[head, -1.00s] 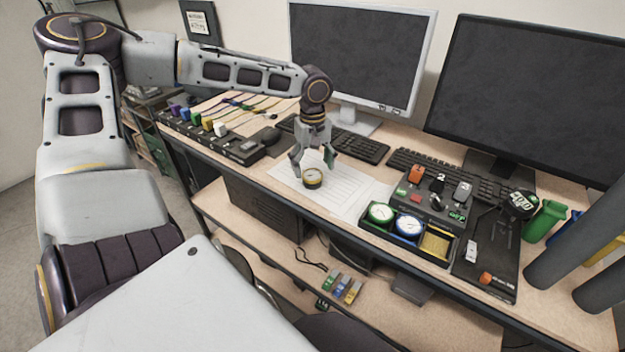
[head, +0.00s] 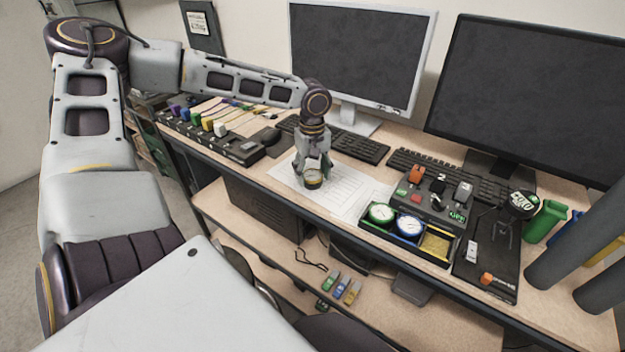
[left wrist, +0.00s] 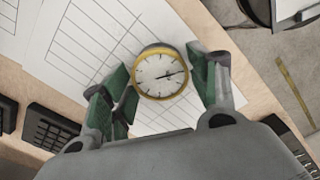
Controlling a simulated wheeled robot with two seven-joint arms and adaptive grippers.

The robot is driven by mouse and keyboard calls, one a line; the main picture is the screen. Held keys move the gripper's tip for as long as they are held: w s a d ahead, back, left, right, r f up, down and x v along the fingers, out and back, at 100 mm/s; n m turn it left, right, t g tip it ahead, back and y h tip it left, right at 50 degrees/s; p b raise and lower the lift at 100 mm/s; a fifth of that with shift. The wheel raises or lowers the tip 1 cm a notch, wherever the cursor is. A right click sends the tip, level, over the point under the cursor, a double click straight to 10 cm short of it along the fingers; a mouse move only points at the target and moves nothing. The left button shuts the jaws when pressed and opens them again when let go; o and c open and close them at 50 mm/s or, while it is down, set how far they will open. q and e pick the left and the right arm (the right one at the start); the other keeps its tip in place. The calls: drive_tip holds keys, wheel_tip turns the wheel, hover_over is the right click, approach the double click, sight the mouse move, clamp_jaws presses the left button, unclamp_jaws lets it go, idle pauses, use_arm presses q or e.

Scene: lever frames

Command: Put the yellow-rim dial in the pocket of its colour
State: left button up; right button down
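The yellow-rim dial (head: 313,180) lies on the white paper on the desk. In the left wrist view, its white face and yellow rim (left wrist: 160,72) are turned up to the camera. My left gripper (head: 313,168) has come down over it. My right gripper is out of view.
A control box (head: 433,199) with switches stands behind the tray, and a dark panel (head: 487,262) lies to its right. Keyboards (head: 360,148) and monitors (head: 362,55) are at the back. Paper (head: 345,195) covers the desk between dial and tray, with no obstacle on it.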

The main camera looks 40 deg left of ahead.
sight(313, 174)
use_arm(q)
drive_tip(key=c, duration=0.7)
drive_tip(key=shift+r, duration=0.15)
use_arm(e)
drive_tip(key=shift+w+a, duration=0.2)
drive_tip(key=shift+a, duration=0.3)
